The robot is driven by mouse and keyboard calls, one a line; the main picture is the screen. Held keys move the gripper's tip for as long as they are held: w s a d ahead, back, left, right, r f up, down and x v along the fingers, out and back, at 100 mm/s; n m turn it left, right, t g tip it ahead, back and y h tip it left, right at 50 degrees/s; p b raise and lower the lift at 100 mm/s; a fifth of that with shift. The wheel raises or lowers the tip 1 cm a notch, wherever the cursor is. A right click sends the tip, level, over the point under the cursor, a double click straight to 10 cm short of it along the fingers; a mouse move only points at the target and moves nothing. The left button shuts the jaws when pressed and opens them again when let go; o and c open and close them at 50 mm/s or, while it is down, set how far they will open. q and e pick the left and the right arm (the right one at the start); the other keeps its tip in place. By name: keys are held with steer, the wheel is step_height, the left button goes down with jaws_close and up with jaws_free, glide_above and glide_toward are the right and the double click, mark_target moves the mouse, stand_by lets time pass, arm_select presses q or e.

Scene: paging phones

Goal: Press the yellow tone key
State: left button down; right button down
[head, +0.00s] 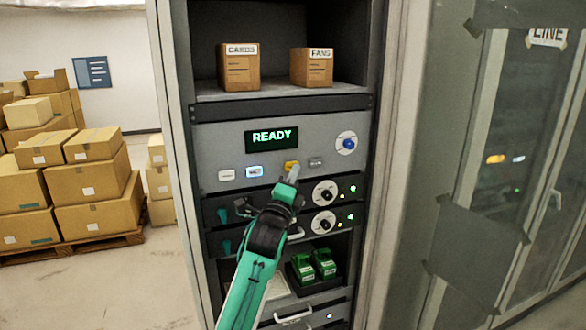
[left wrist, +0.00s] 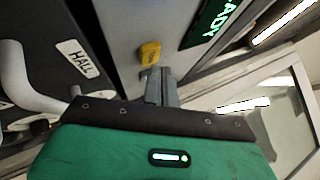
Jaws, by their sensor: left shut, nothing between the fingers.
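The yellow tone key (head: 291,166) sits on the grey panel under the green READY display (head: 271,138). It also shows in the left wrist view (left wrist: 149,53), just beyond my fingertips. My left gripper (head: 293,174) is shut and empty, its tips just below the yellow key in the head view. The left wrist view shows the closed fingers (left wrist: 157,74) close to the key's near edge; I cannot tell whether they touch it. My right gripper is not in view.
Beside the yellow key are a white key (head: 227,175), a blue-lit key (head: 254,172) and a dark key (head: 316,162). A blue knob (head: 346,143) is to the right. Units with round dials (head: 325,192) lie below. The cabinet frame (head: 172,160) bounds the left side.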

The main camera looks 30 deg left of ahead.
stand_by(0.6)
arm_select(q)
steer(key=shift+w+a, duration=0.3)
steer(key=shift+a, duration=0.1)
stand_by(0.3)
steer(key=shift+d, duration=0.1)
steer(key=shift+s+d, duration=0.3)
steer(key=shift+s, duration=0.05)
steer(key=shift+s+d+p, duration=0.25)
steer(key=shift+s+d, duration=0.7)
steer(key=shift+d, duration=0.25)
steer(key=shift+s+d+p, duration=0.2)
steer(key=shift+s+d, duration=0.7)
steer(key=shift+d, duration=0.25)
